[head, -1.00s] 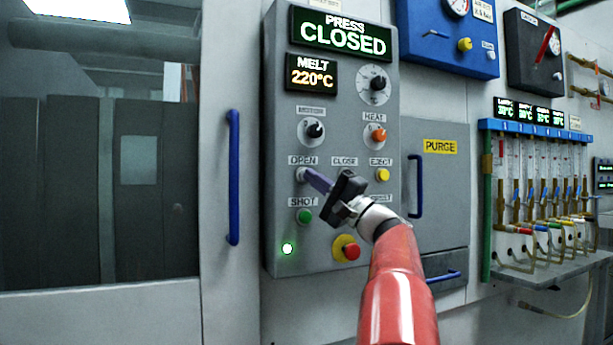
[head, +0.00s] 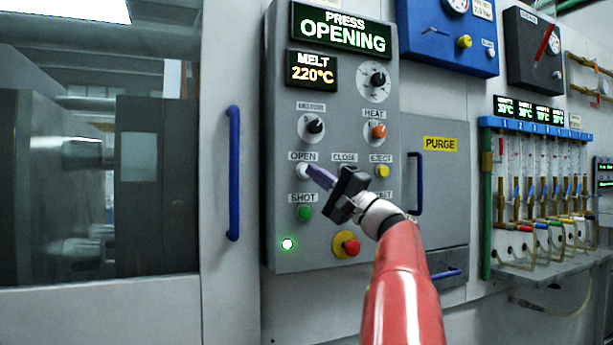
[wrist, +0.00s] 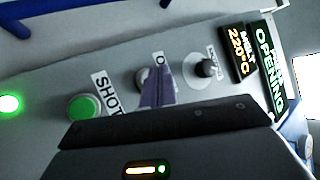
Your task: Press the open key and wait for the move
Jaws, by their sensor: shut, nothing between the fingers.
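The white OPEN key (head: 303,171) is on the grey control panel (head: 340,235), under its OPEN label. My gripper (head: 310,172) is shut and empty, with its purple fingertips at the key, seemingly touching it. In the wrist view the fingers (wrist: 157,90) cover most of the key (wrist: 146,78), so how far it is pressed cannot be told. The press display (head: 340,30) reads "PRESS OPENING". Through the window at left, the dark press block (head: 45,180) stands apart from the other block (head: 152,200), with a gap between them.
The green SHOT key (head: 305,213) is just below, the yellow EJECT key (head: 383,171) to the right, and the red stop button (head: 350,246) on its yellow ring lower down. A blue door handle (head: 233,173) stands left of the panel. The melt display (head: 312,70) reads 220°C.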

